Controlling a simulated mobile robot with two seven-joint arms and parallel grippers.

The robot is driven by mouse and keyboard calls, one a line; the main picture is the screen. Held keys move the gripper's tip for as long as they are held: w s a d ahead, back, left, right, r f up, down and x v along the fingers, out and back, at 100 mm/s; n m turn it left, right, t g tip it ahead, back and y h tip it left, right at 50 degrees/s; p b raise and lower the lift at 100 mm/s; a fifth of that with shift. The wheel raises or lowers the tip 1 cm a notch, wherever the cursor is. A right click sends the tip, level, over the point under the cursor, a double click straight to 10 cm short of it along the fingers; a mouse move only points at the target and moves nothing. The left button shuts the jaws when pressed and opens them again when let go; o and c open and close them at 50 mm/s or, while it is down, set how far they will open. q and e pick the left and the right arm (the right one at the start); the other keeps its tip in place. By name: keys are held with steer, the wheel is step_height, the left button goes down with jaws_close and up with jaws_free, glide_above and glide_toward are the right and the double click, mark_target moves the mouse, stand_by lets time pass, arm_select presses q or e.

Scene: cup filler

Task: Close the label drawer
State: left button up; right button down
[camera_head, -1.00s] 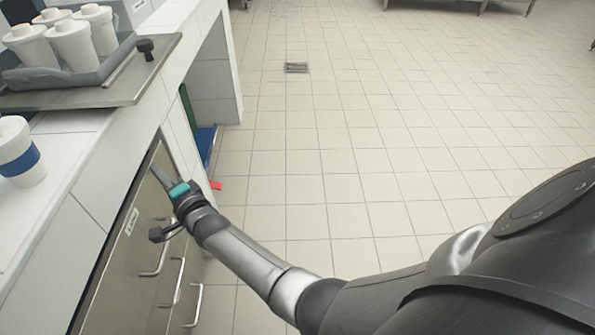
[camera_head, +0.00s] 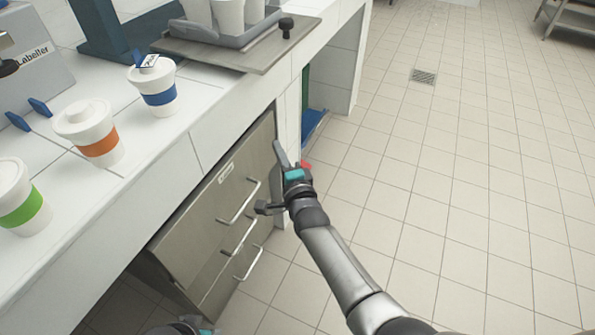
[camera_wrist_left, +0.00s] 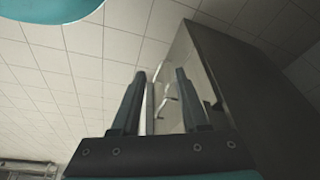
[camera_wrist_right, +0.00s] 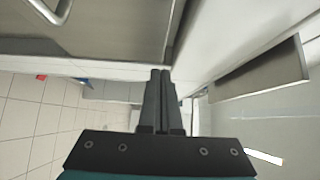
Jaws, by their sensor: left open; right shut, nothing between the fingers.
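The label drawer (camera_head: 207,187) is the top grey front of the cabinet under the counter, with a small white label and a bar handle (camera_head: 239,203). I cannot tell how far it stands out. My right gripper (camera_head: 277,150) is shut and empty beside the far right end of the drawer front. In the right wrist view its fingertips (camera_wrist_right: 161,73) are below the grey panel's edge; contact is unclear. My left gripper (camera_wrist_left: 160,74) is open and empty. Cabinet handles (camera_wrist_left: 168,100) show beyond its fingers. In the head view only a bit of it shows at the bottom edge.
Two lower handles (camera_head: 238,238) stick out below the label drawer. On the counter stand cups with blue (camera_head: 153,86), orange (camera_head: 92,133) and green (camera_head: 18,198) bands, near the labeller (camera_head: 40,62). A tray of cups (camera_head: 235,38) stands behind. The tiled floor (camera_head: 450,180) at right is clear.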

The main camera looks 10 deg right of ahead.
arm_select(q)
steer(key=s+f+g+p, duration=0.1)
steer(key=s+f+p, duration=0.2)
steer(key=f, duration=0.3)
steer(key=shift+s+a+f, duration=0.15)
steer(key=shift+a+f, duration=0.05)
steer(key=shift+a, duration=0.25)
arm_select(e)
steer(key=s+d, duration=0.1)
steer(key=s, duration=0.6)
steer(key=shift+s+d, duration=0.2)
steer(key=shift+s, duration=0.15)
